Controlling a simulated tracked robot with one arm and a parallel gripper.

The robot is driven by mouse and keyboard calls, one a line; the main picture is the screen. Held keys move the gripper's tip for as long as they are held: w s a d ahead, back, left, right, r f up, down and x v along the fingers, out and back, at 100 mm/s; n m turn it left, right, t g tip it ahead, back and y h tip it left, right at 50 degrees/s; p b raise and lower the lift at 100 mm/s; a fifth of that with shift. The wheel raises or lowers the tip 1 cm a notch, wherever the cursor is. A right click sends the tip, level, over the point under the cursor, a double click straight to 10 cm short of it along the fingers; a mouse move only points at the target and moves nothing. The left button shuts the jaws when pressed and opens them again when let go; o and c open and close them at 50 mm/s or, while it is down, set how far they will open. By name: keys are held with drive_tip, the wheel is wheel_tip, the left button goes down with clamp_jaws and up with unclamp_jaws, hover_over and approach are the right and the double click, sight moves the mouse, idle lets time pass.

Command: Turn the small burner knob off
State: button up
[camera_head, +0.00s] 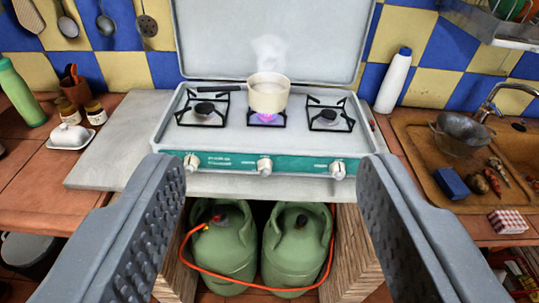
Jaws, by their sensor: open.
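A white gas stove (160,143) with a raised lid stands on a grey slab straight ahead. Its teal front panel (225,163) carries three white knobs: a left knob (191,162), a middle knob (265,166) and a right knob (338,170). The middle burner (266,118) shows a purple flame. A cream saucepan (268,95) steams over it, its dark handle pointing left. My gripper (268,175) is open and empty, its ridged jaws wide apart in front of the panel. The knobs appear between the jaws, apart from them. I cannot tell which knob is the small burner's.
Two green gas bottles (224,245) with an orange hose stand under the slab. A white bottle (394,80) stands right of the stove, near a sink with a colander (459,135). A butter dish (71,135) and jars sit left.

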drive_tip(key=w+f+n+b, duration=0.1)
drive_tip(key=w+f+b, duration=0.3)
drive_tip(key=w+f, duration=1.4)
drive_tip(key=n+t+b, duration=0.1)
drive_tip(key=t+b, duration=0.1)
drive_tip(key=b, duration=0.1)
approach(264, 176)
drive_tip(key=shift+w+b, duration=1.3)
drive_tip(key=shift+w, duration=2)
drive_tip(key=shift+w+d+b, duration=0.1)
drive_tip(key=shift+w+b, duration=0.4)
drive_tip(key=shift+w, duration=1.6)
drive_tip(key=c, duration=1)
